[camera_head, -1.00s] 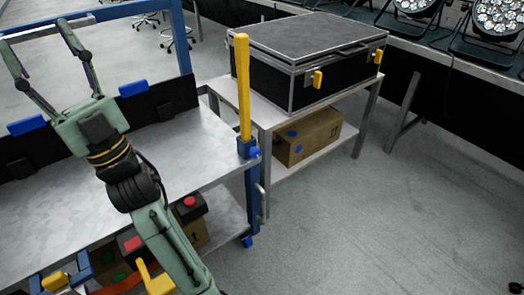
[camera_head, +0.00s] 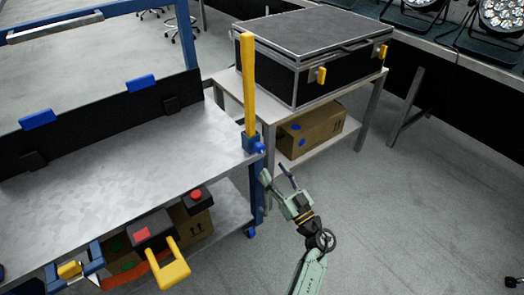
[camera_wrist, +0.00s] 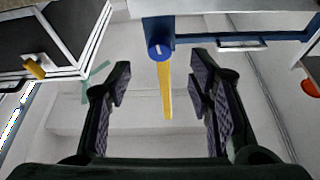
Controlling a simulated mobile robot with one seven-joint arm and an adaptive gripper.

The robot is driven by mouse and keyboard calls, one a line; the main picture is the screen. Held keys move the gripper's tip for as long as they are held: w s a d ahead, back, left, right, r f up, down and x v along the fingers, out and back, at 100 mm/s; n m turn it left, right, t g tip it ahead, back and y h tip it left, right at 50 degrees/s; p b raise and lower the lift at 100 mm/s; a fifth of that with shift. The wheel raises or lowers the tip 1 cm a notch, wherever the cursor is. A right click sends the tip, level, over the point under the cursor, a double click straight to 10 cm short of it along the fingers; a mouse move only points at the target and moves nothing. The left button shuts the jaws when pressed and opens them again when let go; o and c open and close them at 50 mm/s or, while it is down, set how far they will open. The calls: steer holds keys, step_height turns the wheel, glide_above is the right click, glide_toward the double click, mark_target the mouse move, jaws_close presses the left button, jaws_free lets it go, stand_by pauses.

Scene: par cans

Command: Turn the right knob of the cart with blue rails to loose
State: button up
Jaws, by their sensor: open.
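The cart with blue rails (camera_head: 190,128) stands at the left, its grey top toward me. Its right knob (camera_head: 258,147) is a small blue knob at the right front corner, below an upright yellow post (camera_head: 248,85). In the wrist view the knob (camera_wrist: 159,47) is a round blue end with a short, roughly level white mark. My gripper (camera_head: 276,172) is open and empty, just below and right of the knob. In the wrist view my gripper (camera_wrist: 160,85) has a finger on either side of the knob's line, with the knob ahead, apart from both fingers.
A second table (camera_head: 232,83) carries a black case (camera_head: 325,60) with yellow latches. A cardboard box (camera_head: 315,130) sits on its lower shelf.

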mark_target(261, 151)
steer(key=x, duration=0.8)
steer(key=shift+w+r+p, duration=0.1)
steer(key=shift+w+p, duration=0.05)
steer(key=shift+p, duration=0.15)
jaws_close()
